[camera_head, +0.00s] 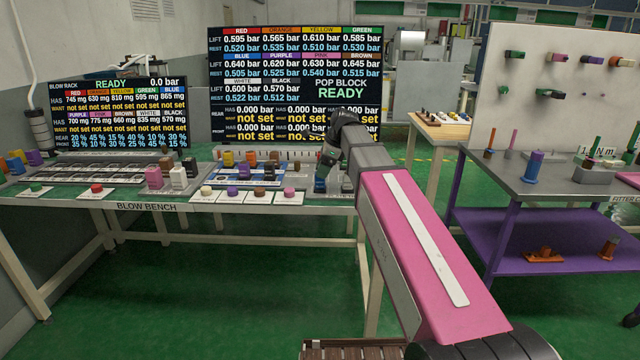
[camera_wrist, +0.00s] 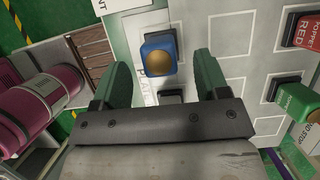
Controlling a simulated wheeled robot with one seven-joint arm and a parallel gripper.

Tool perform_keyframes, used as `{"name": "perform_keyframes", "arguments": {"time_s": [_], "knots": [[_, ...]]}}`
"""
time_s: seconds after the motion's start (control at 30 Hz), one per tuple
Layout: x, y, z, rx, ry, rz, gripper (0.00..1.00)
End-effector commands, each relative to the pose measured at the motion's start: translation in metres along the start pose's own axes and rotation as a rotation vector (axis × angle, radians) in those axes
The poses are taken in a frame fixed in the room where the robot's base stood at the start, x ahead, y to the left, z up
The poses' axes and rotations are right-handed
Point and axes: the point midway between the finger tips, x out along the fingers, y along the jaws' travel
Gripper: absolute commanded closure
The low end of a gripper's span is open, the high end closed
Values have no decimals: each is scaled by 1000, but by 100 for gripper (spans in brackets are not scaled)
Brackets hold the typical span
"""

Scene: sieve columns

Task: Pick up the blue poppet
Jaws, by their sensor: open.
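The blue poppet (camera_wrist: 158,40), a blue block with a round gold-brown face, shows in the wrist view at upper centre. It stands on a pale panel marked with rectangles. My gripper (camera_wrist: 163,66) has two green fingers spread apart, one on each side of the poppet in the picture. The fingers appear clear of it, and nothing is held. In the head view my gripper (camera_head: 328,168) is over the right end of the blow bench, partly hidden by my arm. I cannot clearly make out the blue poppet there.
In the head view several coloured blocks stand on the blow bench (camera_head: 150,207). A purple table (camera_head: 500,225) is at right; green floor lies between.

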Motion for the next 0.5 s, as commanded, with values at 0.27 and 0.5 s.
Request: {"name": "perform_keyframes", "arguments": {"time_s": [0.27,0.5], "knots": [[30,1,-1,0,0,1,32],[30,1,-1,0,0,0,45]]}}
